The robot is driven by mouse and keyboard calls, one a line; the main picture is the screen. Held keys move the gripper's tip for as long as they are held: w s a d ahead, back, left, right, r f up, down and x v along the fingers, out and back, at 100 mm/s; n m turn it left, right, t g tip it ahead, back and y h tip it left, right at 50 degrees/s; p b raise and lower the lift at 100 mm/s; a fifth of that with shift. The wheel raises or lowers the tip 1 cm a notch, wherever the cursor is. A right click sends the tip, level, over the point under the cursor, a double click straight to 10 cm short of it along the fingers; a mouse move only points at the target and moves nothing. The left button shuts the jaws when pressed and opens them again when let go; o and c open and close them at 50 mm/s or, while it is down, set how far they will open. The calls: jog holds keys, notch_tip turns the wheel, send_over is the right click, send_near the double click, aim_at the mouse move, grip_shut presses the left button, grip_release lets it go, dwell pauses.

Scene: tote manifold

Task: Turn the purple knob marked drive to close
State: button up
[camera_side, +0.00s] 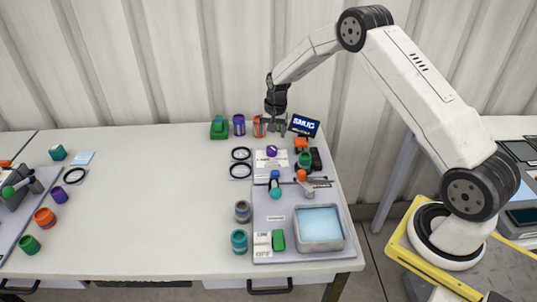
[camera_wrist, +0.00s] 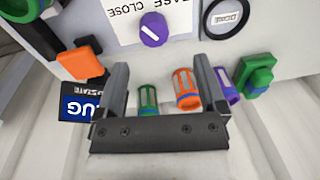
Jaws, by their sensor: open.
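The purple knob (camera_side: 271,151) sits on a white label plate at the back of the bench, left of the orange and green fittings. In the wrist view the purple knob (camera_wrist: 154,28) shows a white pointer line, with part of the word "CLOSE" printed beside it on the white label (camera_wrist: 186,14). My gripper (camera_side: 277,130) is above the back edge of the bench, behind the knob. In the wrist view my gripper (camera_wrist: 162,85) is open and empty, its two fingers apart, with the knob beyond the fingertips and not touched. Any marking "drive" is not readable.
A "SNUG" sign (camera_side: 304,125) stands right of my gripper. Orange (camera_side: 259,127) and purple (camera_side: 239,125) cylinders and a green block (camera_side: 219,128) line the back edge. Black rings (camera_side: 241,170) lie left of the knob. A grey tray (camera_side: 319,226) is in front. The bench's middle is clear.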

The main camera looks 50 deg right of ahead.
aim_at(272, 148)
jog(key=shift+w+d+r+m+g, duration=0.1)
jog(key=shift+d+m+g, duration=0.1)
jog(key=shift+m, duration=0.35)
jog(key=shift+d+r+m+g, duration=0.1)
jog(key=shift+m+g, duration=0.1)
jog(key=shift+m, duration=0.35)
jog(key=shift+f, duration=0.15)
jog(key=shift+w+a+f, duration=0.1)
jog(key=shift+f, duration=3.7)
grip_shut()
